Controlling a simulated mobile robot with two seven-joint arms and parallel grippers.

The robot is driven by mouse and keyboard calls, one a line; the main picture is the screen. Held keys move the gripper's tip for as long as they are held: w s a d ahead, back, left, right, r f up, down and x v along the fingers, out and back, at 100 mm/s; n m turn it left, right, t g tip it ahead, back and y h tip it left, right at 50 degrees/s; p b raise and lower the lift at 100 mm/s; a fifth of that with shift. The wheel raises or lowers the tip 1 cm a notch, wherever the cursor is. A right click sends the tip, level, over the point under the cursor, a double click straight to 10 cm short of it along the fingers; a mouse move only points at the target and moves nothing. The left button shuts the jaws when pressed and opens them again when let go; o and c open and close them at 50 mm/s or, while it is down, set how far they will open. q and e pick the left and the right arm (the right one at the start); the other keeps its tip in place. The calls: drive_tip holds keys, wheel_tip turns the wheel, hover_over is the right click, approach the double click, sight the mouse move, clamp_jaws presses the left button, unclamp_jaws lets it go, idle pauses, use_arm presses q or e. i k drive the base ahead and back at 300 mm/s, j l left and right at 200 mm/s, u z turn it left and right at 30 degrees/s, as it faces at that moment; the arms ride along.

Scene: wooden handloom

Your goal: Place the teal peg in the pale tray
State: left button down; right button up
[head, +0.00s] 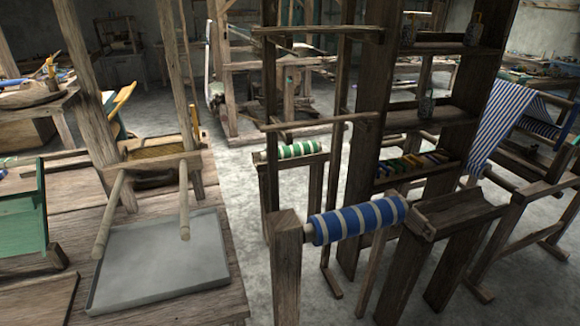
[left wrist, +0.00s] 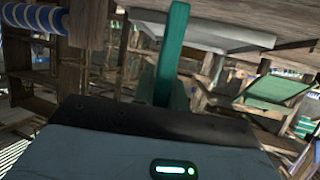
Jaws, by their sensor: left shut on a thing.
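The pale tray (head: 160,262) is a shallow grey tray on the wooden platform at the lower left of the head view. It looks empty, and two wooden poles slant over its back edge. My left gripper (left wrist: 165,100) is seen only in the left wrist view, with its dark body across the bottom. It is shut on the teal peg (left wrist: 173,50), a straight bar that sticks out past the body. The fingertips are hidden. A pale flat panel that looks like the tray (left wrist: 225,36) shows behind the peg, apart from the gripper body. My right gripper is in neither view.
Wooden posts (head: 82,80) and a small wooden box (head: 160,155) stand behind the tray. A green-panelled frame (head: 28,215) is at its left. A blue striped roll (head: 355,220) on a loom frame is at the right, with bare floor between.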

sight(414, 169)
drive_tip(key=i+l, duration=0.1)
drive_tip(key=l, duration=0.3)
drive_tip(key=i+l, duration=0.1)
drive_tip(key=l, duration=0.3)
drive_tip(key=i+l+z, duration=0.1)
drive_tip(key=l, duration=0.3)
drive_tip(key=i+l, duration=0.15)
drive_tip(key=l, duration=0.2)
drive_tip(key=i+l, duration=0.1)
drive_tip(key=l, duration=0.3)
drive_tip(key=i+l, duration=0.15)
drive_tip(key=l, duration=0.25)
drive_tip(key=i+l+z, duration=0.1)
drive_tip(key=l, duration=0.25)
drive_tip(key=i+l, duration=0.15)
drive_tip(key=l, duration=0.25)
drive_tip(key=i+l, duration=0.25)
drive_tip(key=i+l+z, duration=0.1)
drive_tip(key=l, duration=0.4)
drive_tip(key=i+l, duration=0.25)
drive_tip(key=i, duration=0.15)
drive_tip(key=i+l, duration=0.25)
drive_tip(key=i, duration=0.15)
